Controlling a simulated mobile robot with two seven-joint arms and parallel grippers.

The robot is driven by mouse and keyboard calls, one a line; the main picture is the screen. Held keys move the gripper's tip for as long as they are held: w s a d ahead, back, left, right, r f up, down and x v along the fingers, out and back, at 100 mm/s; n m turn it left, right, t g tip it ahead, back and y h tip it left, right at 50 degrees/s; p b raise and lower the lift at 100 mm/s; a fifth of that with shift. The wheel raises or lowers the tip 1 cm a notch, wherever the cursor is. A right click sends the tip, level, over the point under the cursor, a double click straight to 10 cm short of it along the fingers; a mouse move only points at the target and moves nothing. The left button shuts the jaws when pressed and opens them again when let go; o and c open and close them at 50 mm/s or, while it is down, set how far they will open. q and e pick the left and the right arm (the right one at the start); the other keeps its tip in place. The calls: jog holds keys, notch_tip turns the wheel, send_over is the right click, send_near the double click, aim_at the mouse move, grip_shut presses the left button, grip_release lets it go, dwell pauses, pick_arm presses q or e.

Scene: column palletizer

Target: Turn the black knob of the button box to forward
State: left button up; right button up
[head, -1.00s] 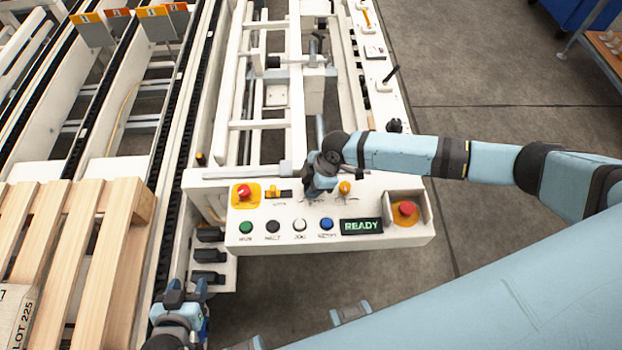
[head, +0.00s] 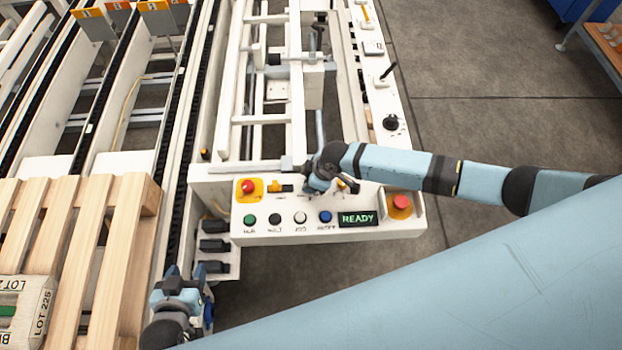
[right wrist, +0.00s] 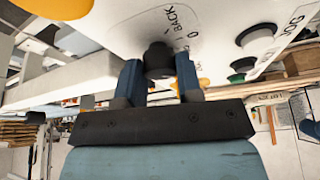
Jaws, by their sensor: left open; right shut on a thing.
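The white button box (head: 290,238) stands in the middle of the head view. Its black knob (right wrist: 158,58) shows in the right wrist view, with "BACK" and "0" printed near it. My right gripper (right wrist: 160,75) has a blue finger on each side of the knob and is shut on it. In the head view my right gripper (head: 318,180) covers the knob, so its pointer direction cannot be told. My left gripper (head: 187,273) is open and empty at the lower left, apart from the box.
Red emergency buttons sit at the box's left (head: 248,187) and right (head: 400,203). Several coloured buttons and a "READY" display (head: 357,219) line the front. A wooden pallet (head: 85,230) is at left; grey floor (head: 480,70) is open at right.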

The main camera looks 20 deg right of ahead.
jog(key=o, duration=0.9)
jog(key=shift+o, duration=0.2)
jog(key=shift+r, duration=0.1)
jog(key=v, duration=1.3)
jog(key=shift+d+r+b, duration=0.25)
jog(key=shift+b, duration=0.1)
jog(key=shift+s, duration=0.15)
